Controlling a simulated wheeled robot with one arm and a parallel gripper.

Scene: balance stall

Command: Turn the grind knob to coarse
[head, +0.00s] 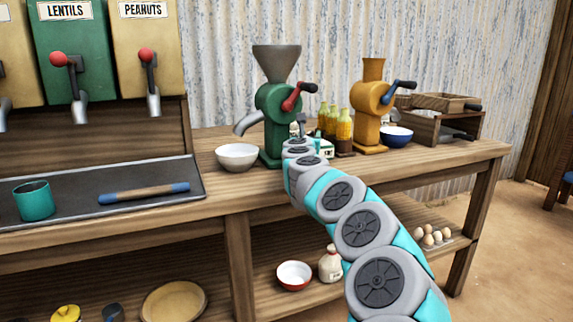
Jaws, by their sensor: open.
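I cannot make out a grind knob on either; my arm covers the lower right of the green grinder. My gripper (297,131) is at the arm's far end, beside the green grinder's lower right side. It is small and mostly hidden, and nothing shows held in it.
Bottles (344,130) stand between the grinders, and a blue bowl (397,136) is by the yellow one. A tray (90,210) with a teal cup (33,201) and a rolling pin (144,193) lies left. Dispensers hang above it.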

